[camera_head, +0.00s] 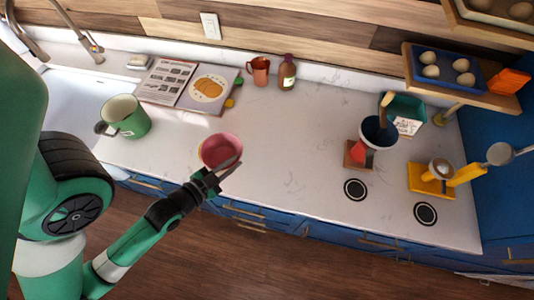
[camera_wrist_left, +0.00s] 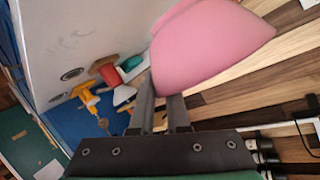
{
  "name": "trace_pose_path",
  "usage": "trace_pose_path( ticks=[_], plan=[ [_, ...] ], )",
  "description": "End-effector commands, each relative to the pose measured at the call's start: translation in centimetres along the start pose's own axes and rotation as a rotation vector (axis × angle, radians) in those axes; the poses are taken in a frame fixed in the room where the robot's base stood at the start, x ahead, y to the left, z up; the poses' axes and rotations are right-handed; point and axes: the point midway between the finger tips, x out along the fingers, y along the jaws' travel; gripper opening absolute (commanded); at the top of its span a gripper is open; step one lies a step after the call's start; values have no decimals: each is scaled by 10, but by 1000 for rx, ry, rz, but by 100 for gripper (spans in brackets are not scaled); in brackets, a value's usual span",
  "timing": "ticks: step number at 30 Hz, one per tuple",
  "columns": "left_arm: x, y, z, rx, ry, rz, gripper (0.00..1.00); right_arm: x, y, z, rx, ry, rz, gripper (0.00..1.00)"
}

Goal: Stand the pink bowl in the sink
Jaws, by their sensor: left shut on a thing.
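The pink bowl (camera_head: 221,148) is near the front edge of the white counter in the head view. In the left wrist view the pink bowl (camera_wrist_left: 205,48) fills the upper right, between the fingers (camera_wrist_left: 163,112) of my left gripper. Whether the bowl touches the counter I cannot tell. The white sink (camera_head: 72,100) is at the far left, partly hidden by my own arm, with a faucet (camera_head: 92,47) behind it. My right gripper is not in view.
A green pot (camera_head: 124,117) stands between sink and bowl. An open cookbook (camera_head: 187,86), a copper mug (camera_head: 259,71) and a brown bottle (camera_head: 287,72) are at the back. The counter's middle is clear.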

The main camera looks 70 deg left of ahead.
Motion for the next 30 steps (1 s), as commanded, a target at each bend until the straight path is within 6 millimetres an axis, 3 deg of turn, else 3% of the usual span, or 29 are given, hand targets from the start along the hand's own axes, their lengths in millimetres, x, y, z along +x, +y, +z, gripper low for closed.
trace_pose_path(
  ticks=[4,7,15,21,30],
  plan=[
    [3,-1,-1,-2,2,-4,0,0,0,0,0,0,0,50],
    [19,0,-1,0,5,-3,0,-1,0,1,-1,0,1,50],
    [101,7,2,0,4,-4,0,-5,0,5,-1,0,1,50],
    [148,23,26,0,1,-2,0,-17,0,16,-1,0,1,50],
    [165,29,34,-1,1,-2,0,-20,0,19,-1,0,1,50]
  ],
)
